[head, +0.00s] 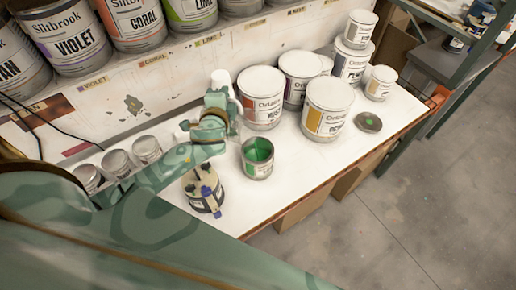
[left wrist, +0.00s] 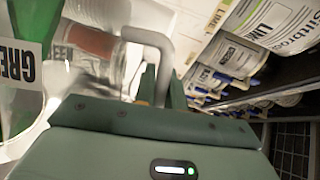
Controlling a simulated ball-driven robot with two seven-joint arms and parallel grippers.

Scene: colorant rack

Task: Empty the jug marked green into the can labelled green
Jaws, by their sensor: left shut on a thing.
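My left gripper (head: 217,112) is in the head view, behind and left of the open can, above the white bench. It is shut on the jug; the jug's grey handle (left wrist: 150,38) shows in the left wrist view beside a clear body. A white label reading "GREE" and green colour show at that view's left edge. In the head view my arm and gripper mostly hide the jug, and its tilt is hard to tell. The open can (head: 257,169) with green paint inside stands upright on the bench, right of and nearer than the gripper. My right gripper is not in view.
A squat canister with a blue tap (head: 205,190) stands left of the open can. A round lid (head: 368,122) lies near the right end. Small grey-lidded cans (head: 146,149) stand left.

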